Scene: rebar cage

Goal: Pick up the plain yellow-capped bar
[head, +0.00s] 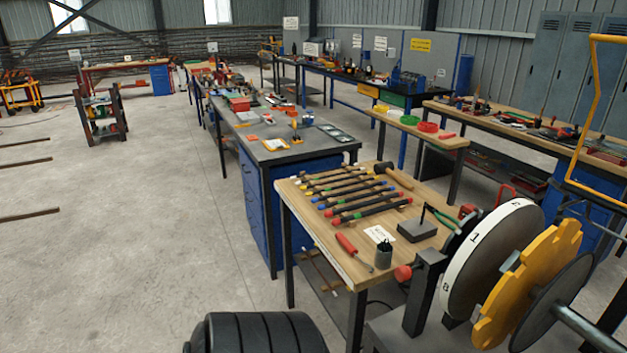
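Several dark bars with coloured end caps lie side by side on the wooden workbench (330,245). The yellow-capped bars (335,179) are in the far part of the row, with blue-capped bars (350,194) and red-capped bars (368,208) nearer. The bars are too small to tell which yellow-capped one is plain. Neither of my grippers is in view.
A mallet (394,175) lies behind the row. A red-handled tool (350,246), a white label card (378,234), a dark block (417,230) and a small dark cup (383,254) lie in front. A large white numbered disc (490,262) and yellow toothed wheel (530,270) stand at the right.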

